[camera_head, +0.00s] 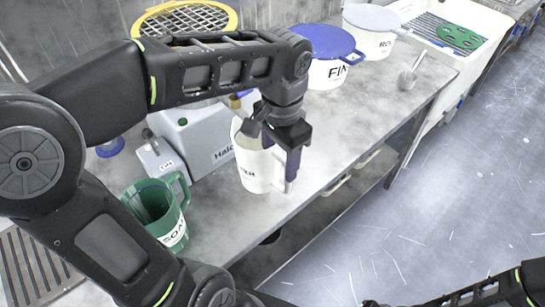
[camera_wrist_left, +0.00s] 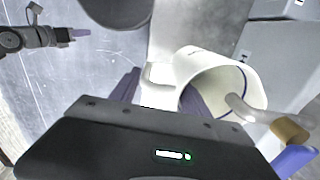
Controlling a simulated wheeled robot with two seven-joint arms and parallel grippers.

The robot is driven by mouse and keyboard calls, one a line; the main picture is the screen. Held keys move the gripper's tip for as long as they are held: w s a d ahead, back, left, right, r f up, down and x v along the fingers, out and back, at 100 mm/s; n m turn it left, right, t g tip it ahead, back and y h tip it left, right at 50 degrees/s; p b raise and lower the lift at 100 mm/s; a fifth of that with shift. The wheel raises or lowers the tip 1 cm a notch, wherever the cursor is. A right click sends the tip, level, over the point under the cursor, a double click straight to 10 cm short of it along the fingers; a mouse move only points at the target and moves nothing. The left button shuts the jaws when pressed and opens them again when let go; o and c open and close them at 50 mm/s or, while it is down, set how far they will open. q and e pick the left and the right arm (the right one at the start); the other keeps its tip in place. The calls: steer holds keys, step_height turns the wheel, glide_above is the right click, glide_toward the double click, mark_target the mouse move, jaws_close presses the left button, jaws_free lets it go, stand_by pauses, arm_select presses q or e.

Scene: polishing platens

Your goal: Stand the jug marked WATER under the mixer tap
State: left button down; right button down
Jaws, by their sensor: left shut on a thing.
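A white jug (camera_head: 254,168), with only the end of its marking showing, stands upright at the bench, near the front edge. My left gripper (camera_head: 287,160) is shut on its handle. The left wrist view shows the jug's open mouth (camera_wrist_left: 222,88) and the gripper fingers (camera_wrist_left: 158,95) on either side of the handle. The mixer tap's grey spout (camera_wrist_left: 245,108), with a brass part and blue lever, reaches over the mouth's rim. In the head view the tap is mostly hidden behind my arm. I cannot tell whether the jug's base touches the bench. My right gripper (camera_wrist_left: 78,33) shows small in the wrist view.
A green jug marked SOA (camera_head: 158,212) stands to the left. A grey machine (camera_head: 203,135) sits behind the white jug. Blue-lidded (camera_head: 318,42) and grey-lidded (camera_head: 371,20) tubs stand at the back. The bench right of the jug (camera_head: 355,115) is clear.

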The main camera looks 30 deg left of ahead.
mark_target(266, 163)
arm_select(q)
steer(key=shift+w+a, duration=0.15)
steer(key=shift+a, duration=0.25)
steer(key=shift+w+a, duration=0.1)
steer(key=shift+a, duration=0.25)
steer(key=f, duration=0.1)
steer(key=f+p, duration=0.1)
steer(key=f, duration=0.1)
steer(key=shift+a, duration=0.4)
steer(key=shift+w+f, duration=0.1)
steer(key=shift+f, duration=0.2)
steer(key=shift+f, duration=0.15)
steer(key=c, duration=0.5)
jaws_free()
